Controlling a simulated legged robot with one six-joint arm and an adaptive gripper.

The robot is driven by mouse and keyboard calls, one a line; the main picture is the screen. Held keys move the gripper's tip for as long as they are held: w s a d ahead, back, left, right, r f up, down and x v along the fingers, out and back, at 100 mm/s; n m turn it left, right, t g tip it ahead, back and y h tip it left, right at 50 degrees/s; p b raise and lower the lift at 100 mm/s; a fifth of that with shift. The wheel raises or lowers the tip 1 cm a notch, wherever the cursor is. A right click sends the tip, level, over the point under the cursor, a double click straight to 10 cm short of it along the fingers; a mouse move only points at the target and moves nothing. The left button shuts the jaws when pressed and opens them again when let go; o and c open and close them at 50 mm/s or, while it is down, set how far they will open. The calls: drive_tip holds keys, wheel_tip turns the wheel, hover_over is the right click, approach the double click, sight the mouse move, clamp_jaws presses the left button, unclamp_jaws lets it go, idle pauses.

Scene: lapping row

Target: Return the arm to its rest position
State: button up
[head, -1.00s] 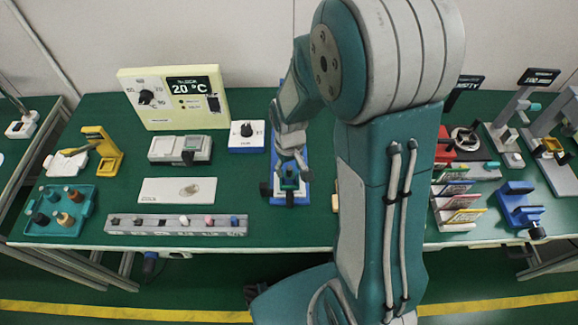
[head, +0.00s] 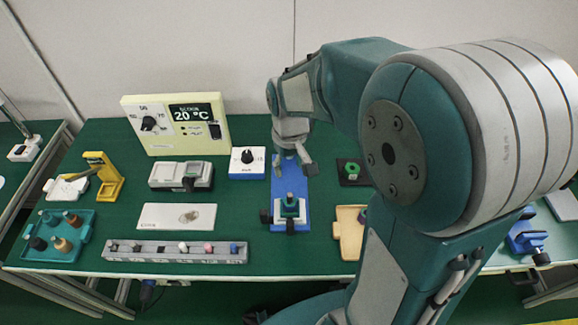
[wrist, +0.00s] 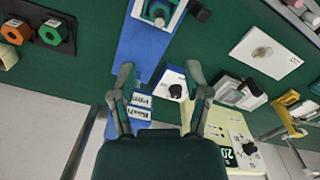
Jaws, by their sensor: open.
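My gripper (head: 295,172) is open and empty in the head view, above the back part of a blue base plate (head: 279,181). In the wrist view my gripper (wrist: 160,72) has its two fingers spread apart, with the blue plate (wrist: 145,40) partly between and beyond them. A green and grey fixture (head: 289,208) stands on the front of the blue plate, apart from the fingers. My arm is bent, with its large shoulder and elbow filling the right of the head view and hiding much of the bench there.
A yellow 20 °C panel (head: 217,137) and a white knob box (head: 247,162) stand left of my gripper. A dark pad with a green ring (head: 350,170) and a tan tray (head: 347,222) lie to the right. A grey rack (head: 175,251) lies along the front edge.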

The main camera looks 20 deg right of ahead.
idle(0.3)
drive_tip(key=s+r+m+t, duration=0.1)
drive_tip(key=s+r+t, duration=0.4)
drive_tip(key=s+r, duration=0.7)
drive_tip(key=shift+s+r+m+t, duration=0.15)
drive_tip(key=shift+s+m+t, duration=0.2)
drive_tip(key=shift+s, duration=0.8)
